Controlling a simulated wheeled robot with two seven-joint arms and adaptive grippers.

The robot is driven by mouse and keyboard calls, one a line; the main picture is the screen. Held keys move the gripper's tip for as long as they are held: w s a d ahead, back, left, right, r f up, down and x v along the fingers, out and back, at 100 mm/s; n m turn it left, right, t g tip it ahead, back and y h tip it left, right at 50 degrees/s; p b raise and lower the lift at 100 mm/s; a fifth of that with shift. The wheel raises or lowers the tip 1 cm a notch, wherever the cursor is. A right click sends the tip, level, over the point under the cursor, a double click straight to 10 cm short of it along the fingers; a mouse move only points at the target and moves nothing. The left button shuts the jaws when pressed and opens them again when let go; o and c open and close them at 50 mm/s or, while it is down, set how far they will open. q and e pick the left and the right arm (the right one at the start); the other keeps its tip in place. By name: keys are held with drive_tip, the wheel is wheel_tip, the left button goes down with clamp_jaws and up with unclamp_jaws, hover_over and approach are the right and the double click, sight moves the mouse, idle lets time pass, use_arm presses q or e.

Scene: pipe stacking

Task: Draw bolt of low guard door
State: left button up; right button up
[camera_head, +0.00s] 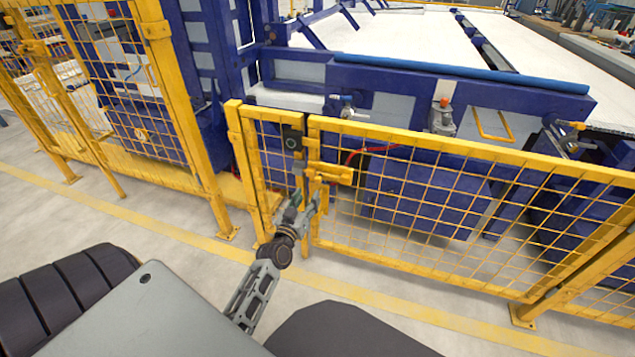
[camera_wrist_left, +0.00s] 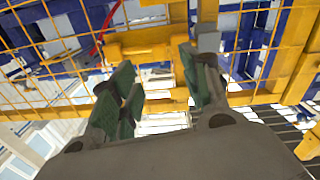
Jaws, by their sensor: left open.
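The low guard door (camera_head: 450,200) is a yellow frame with wire mesh, standing in line with the fence. Its yellow bolt (camera_head: 330,173) sits at the door's left edge, beside the narrow fence post. In the left wrist view the yellow bolt assembly (camera_wrist_left: 150,42) lies beyond the fingertips, across the upper middle. My left gripper (camera_head: 307,200) is just below the bolt in the head view. Its green-padded fingers (camera_wrist_left: 158,78) are spread apart with nothing held between them. Whether a finger touches the bolt cannot be told. My right gripper is not in view.
A narrow mesh panel (camera_head: 270,160) with a dark lock box (camera_head: 292,140) stands left of the door. Taller yellow fencing (camera_head: 180,110) is further left. Blue machinery (camera_head: 420,195) and a red cable (camera_head: 365,152) are behind the door. The floor in front is clear.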

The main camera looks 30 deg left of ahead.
sight(317, 182)
use_arm(q)
drive_tip(key=shift+b+x, duration=0.55)
drive_tip(key=shift+x, duration=2.1)
drive_tip(key=shift+w, duration=0.3)
drive_tip(key=shift+b+x, duration=0.3)
drive_tip(key=shift+x, duration=0.7)
drive_tip(key=shift+w+a, duration=0.15)
drive_tip(key=shift+w, duration=0.85)
drive_tip(key=shift+w+a, duration=0.1)
drive_tip(key=shift+w, duration=0.05)
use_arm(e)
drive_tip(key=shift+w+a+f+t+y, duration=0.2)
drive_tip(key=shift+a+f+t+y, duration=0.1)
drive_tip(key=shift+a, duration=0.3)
use_arm(q)
drive_tip(key=shift+c, duration=0.5)
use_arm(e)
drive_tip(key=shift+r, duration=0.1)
